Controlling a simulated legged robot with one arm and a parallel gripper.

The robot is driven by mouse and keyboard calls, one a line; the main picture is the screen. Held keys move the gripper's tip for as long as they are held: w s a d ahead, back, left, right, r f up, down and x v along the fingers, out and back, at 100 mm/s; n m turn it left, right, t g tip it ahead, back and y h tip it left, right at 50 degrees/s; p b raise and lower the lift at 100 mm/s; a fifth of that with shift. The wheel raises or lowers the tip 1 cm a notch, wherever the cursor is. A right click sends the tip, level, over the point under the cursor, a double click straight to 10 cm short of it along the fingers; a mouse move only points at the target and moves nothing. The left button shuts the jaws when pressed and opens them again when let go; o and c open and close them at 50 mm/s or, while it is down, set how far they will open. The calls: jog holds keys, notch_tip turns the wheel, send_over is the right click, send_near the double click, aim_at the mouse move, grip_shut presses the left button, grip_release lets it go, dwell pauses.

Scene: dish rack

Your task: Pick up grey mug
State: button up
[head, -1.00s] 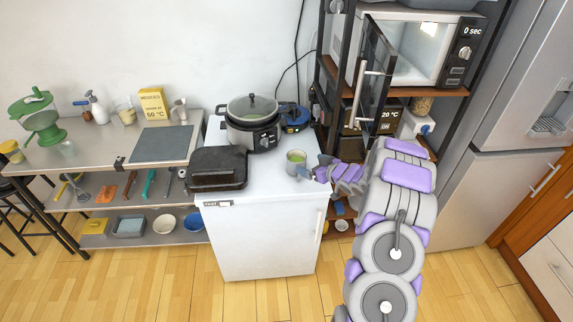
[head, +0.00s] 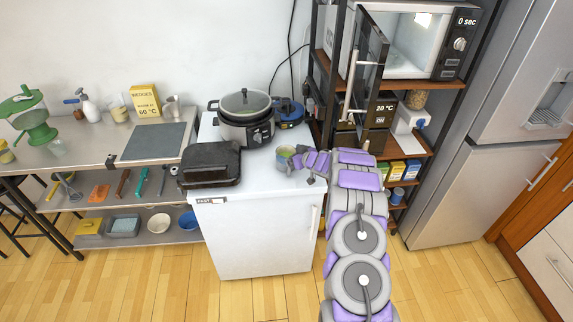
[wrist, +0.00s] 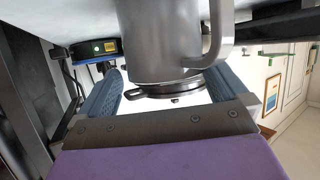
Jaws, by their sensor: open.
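The grey mug (head: 286,152) stands on the white fridge top (head: 262,178), toward its right side. It is upright, and a greenish inside shows from the head view. In the wrist view, which is upside down, the mug (wrist: 160,40) fills the upper middle with its handle at the right. My gripper (head: 298,163) is at the mug's right side in the head view. In the wrist view its two blue-grey fingers (wrist: 163,76) are open, one to each side of the mug. I cannot tell whether either finger touches it.
A slow cooker (head: 246,131) stands just behind the mug, with a blue device (head: 289,113) beside it. A black grill (head: 210,165) is at the left. The shelf rack with the microwave's open door (head: 368,75) rises close at the right.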

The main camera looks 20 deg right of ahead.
jog(key=d, duration=0.1)
jog(key=w+d+f, duration=0.1)
jog(key=d, duration=0.1)
jog(key=shift+w+f, duration=0.15)
jog(key=shift+w, duration=0.2)
jog(key=a, duration=0.4)
jog(key=shift+w+r, duration=0.15)
jog(key=shift+r, duration=0.1)
jog(key=shift+a+r, duration=0.1)
jog(key=shift+a, duration=0.2)
jog(key=shift+c, duration=1.4)
jog(key=d, duration=0.3)
jog(key=shift+s+d+f, duration=0.1)
jog(key=shift+s+f, duration=0.1)
jog(key=shift+f, duration=0.1)
jog(key=c, duration=0.5)
jog(key=shift+d, duration=0.2)
jog(key=shift+c, duration=1.4)
jog(key=shift+a, duration=0.4)
jog(key=shift+c, duration=0.6)
jog(key=shift+a, duration=0.95)
jog(key=shift+c, duration=1.1)
jog(key=shift+w+d+r, duration=0.1)
jog(key=shift+d+r, duration=0.2)
jog(key=f+p+v, duration=0.1)
jog(key=p+v, duration=0.1)
jog(key=v, duration=1.4)
jog(key=shift+s+f, duration=0.2)
jog(key=shift+s, duration=0.4)
